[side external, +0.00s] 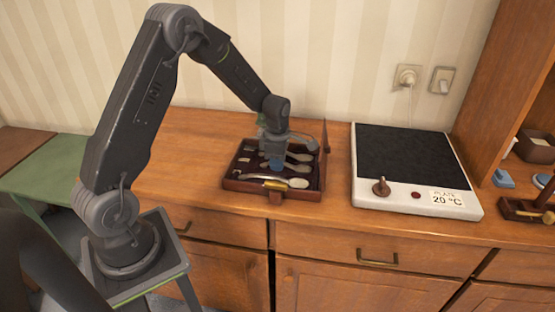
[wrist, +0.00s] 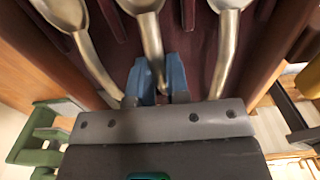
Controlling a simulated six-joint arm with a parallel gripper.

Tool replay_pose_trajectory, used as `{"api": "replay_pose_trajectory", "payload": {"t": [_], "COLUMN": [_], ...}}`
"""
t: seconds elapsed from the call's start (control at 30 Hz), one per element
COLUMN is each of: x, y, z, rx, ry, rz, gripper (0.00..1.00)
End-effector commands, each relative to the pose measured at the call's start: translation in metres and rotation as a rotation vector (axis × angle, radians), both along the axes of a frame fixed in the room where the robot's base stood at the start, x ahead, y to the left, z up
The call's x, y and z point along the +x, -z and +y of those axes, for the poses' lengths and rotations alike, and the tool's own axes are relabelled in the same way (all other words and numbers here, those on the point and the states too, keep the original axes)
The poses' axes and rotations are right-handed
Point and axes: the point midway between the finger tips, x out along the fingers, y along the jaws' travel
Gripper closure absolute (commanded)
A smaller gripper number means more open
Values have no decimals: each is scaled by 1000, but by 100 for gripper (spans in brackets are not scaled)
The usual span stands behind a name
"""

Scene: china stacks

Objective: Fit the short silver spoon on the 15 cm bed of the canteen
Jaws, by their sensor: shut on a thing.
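The canteen (side external: 233,184) is an open brown case with a dark lining on the wooden counter; its dark red lining (wrist: 190,40) fills the wrist view. Three silver spoons show in the wrist view: one at left (wrist: 92,60), one in the middle (wrist: 151,40) and one at right (wrist: 222,55). My gripper (wrist: 160,82) points down into the canteen, its blue fingers shut on the handle of the middle spoon, which I take as the short silver spoon. In the side view my gripper (side external: 275,163) hides part of the case. I cannot tell whether the held spoon touches its bed.
A hot plate (side external: 415,195) with a dark top and a 20 °C label stands right of the canteen. A wooden shelf unit (side external: 505,90) rises at far right. The counter left of the canteen is clear. A brass-coloured piece (side external: 275,186) is at the case's front.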

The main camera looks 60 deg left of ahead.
Motion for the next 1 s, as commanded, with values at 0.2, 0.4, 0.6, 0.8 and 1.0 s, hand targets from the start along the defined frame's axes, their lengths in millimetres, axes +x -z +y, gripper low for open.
{"api": "replay_pose_trajectory", "payload": {"t": [0.2, 0.4, 0.6, 0.8, 1.0], "x": [0, 0, 0, 1, 1], "y": [2, 2, 2, -12, -53], "z": [0, 0, 0, 0, 1], "rx": [0, 0, 0, 1, 2], "ry": [0, 0, 0, 0, 0], "rz": [0, 0, 0, -4, -6], "gripper": [74, 55, 54, 54, 54]}}
